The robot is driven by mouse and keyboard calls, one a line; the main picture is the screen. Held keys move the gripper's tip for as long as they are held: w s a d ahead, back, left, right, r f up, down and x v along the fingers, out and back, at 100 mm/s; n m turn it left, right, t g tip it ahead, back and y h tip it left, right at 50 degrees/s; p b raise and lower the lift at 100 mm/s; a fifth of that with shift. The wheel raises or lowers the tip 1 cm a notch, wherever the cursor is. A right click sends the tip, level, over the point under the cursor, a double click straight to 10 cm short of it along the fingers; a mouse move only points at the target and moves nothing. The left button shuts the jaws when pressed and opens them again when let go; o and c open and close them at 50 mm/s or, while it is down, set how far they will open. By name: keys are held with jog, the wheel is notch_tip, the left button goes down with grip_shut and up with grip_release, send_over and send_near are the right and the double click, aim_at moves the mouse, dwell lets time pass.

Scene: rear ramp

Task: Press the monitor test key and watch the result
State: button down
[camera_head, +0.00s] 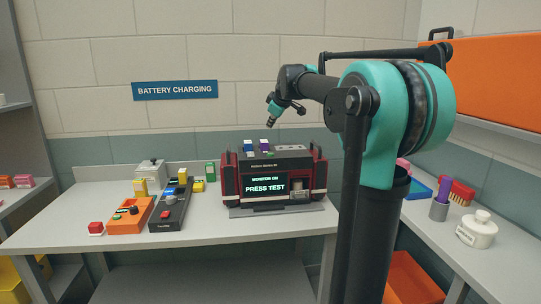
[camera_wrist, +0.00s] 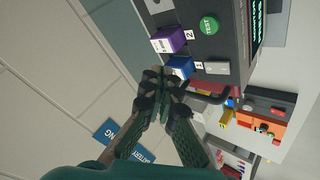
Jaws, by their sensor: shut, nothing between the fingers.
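The dark monitor (camera_head: 266,163) with red sides stands on the bench. Its screen (camera_head: 265,185) reads "MONITOR ON" and "PRESS TEST". In the wrist view, the round green key marked TEST (camera_wrist: 209,25) sits on its top panel. A purple block (camera_wrist: 168,40) stands by the label 2 and a blue block (camera_wrist: 180,67) by the label 1. My gripper (camera_head: 270,122) is above the monitor, apart from it in the head view. In the wrist view, its fingertips (camera_wrist: 158,85) are together and empty, close to the blue block in the picture.
An orange box (camera_head: 131,216), a dark control box (camera_head: 168,212) and a red block (camera_head: 96,227) lie on the bench (camera_head: 215,228) to the left. A cup (camera_head: 439,208) with a purple object and a white lidded jar (camera_head: 477,230) stand on the right bench.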

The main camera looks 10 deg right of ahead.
aim_at(271, 154)
jog(key=shift+f, duration=4.4)
jog(key=shift+f, duration=0.1)
jog(key=shift+f, duration=0.3)
jog(key=shift+f, duration=0.4)
jog(key=shift+r, duration=0.8)
jog(key=shift+r, duration=2.5)
